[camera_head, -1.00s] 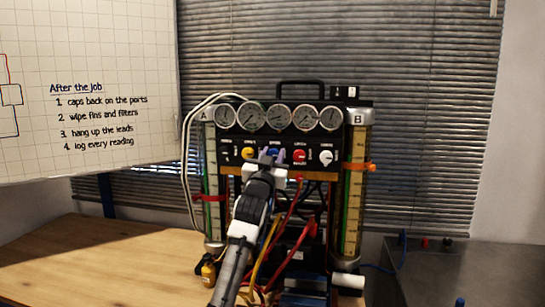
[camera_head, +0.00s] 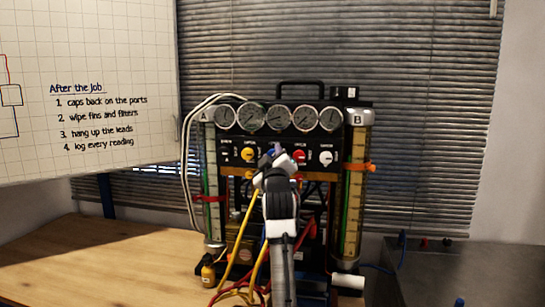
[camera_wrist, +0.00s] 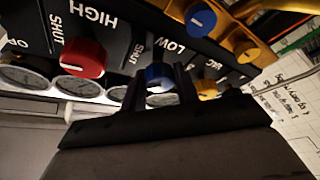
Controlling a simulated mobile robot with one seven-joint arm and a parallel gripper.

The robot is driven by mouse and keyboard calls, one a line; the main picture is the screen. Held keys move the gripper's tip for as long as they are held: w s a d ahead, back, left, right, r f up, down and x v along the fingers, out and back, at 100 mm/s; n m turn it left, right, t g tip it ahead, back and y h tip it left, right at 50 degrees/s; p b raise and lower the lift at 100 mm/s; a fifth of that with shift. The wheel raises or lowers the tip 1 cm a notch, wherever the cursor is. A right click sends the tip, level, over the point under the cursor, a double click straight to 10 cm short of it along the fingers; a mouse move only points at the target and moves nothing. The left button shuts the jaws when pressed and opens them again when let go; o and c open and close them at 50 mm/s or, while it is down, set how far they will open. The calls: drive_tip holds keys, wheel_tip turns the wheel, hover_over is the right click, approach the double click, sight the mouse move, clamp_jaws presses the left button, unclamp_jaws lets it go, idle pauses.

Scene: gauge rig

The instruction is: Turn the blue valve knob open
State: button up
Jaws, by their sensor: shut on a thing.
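The blue valve knob (camera_wrist: 160,76) sits on the black panel between my fingers in the wrist view. A pale mark shows on it. My gripper (camera_wrist: 162,82) is shut on this knob, with one dark finger on each side. In the head view my gripper (camera_head: 276,156) is at the middle of the panel's knob row and hides the blue knob almost wholly. The wrist view is tilted, with panel lettering upside down; "LOW" and "SHUT" are printed near the knob.
A red knob (camera_wrist: 85,58) and a yellow knob (camera_wrist: 207,90) flank the blue one. A lower blue port cap (camera_wrist: 201,19) is close by. Several gauges (camera_head: 279,117) sit above. Yellow hoses (camera_head: 242,245) hang below. The wooden bench (camera_head: 90,260) is clear at left.

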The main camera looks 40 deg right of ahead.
drive_tip(key=n+y, duration=0.1)
drive_tip(key=n, duration=0.2)
drive_tip(key=n+y, duration=0.1)
drive_tip(key=n, duration=0.2)
drive_tip(key=shift+r+g+p, duration=0.1)
drive_tip(key=shift+g+p, duration=0.2)
drive_tip(key=shift+p, duration=0.1)
drive_tip(key=shift+n+y, duration=0.7)
drive_tip(key=shift+n, duration=0.6)
drive_tip(key=shift+g+p, duration=0.3)
drive_tip(key=o, duration=1)
drive_tip(key=shift+c, duration=0.2)
drive_tip(key=shift+s, duration=0.1)
drive_tip(key=b+v, duration=0.5)
drive_tip(key=v, duration=0.8)
drive_tip(key=shift+s+a, duration=0.15)
drive_tip(key=shift+s, duration=0.15)
